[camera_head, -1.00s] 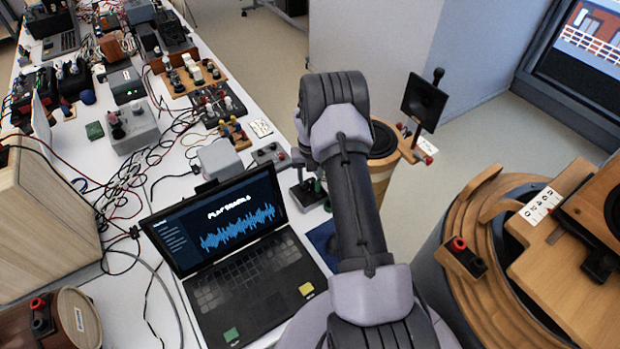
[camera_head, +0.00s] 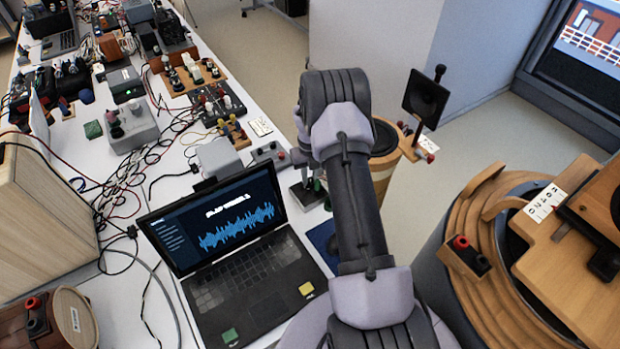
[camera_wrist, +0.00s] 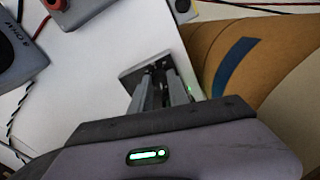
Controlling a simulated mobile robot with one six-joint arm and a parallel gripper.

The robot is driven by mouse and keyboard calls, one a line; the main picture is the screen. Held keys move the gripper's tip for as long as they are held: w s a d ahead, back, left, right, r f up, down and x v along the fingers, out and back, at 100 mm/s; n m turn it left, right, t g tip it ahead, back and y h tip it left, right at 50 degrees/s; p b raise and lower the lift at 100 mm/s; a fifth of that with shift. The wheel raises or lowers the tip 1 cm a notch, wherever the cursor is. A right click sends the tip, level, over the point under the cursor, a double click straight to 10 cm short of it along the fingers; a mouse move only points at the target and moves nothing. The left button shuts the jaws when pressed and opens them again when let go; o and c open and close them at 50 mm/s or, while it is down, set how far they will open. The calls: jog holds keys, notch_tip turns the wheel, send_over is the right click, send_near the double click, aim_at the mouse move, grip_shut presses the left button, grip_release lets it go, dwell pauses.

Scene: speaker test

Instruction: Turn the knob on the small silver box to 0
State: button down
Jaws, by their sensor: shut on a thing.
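A small silver box (camera_wrist: 133,76) lies at the table's edge in the wrist view, partly covered by my fingers. My gripper (camera_wrist: 161,82) is over it, its two fingers close together and shut on what seems to be the dark knob there. The knob's pointer and scale cannot be read. In the head view the small silver box (camera_head: 297,195) shows beside my arm at the table's right edge, with dark green parts near it. My fingertips are hard to make out there.
A laptop (camera_head: 240,245) stands open left of my arm. A grey box with a red knob (camera_head: 268,153) and a pale box (camera_head: 218,158) are nearby. Cables and devices crowd the table's left. A wooden cylinder (camera_head: 383,170) stands just right of the table.

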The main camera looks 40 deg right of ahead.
aim_at(310, 179)
jog(key=n+b, duration=0.2)
jog(key=n, duration=0.9)
jog(key=shift+b, duration=0.35)
jog(key=shift+n, duration=0.4)
jog(key=c, duration=1.3)
grip_release()
jog(key=shift+o, duration=0.2)
jog(key=shift+r, duration=0.15)
notch_tip(310, 179, up, 17)
jog(key=p, duration=0.5)
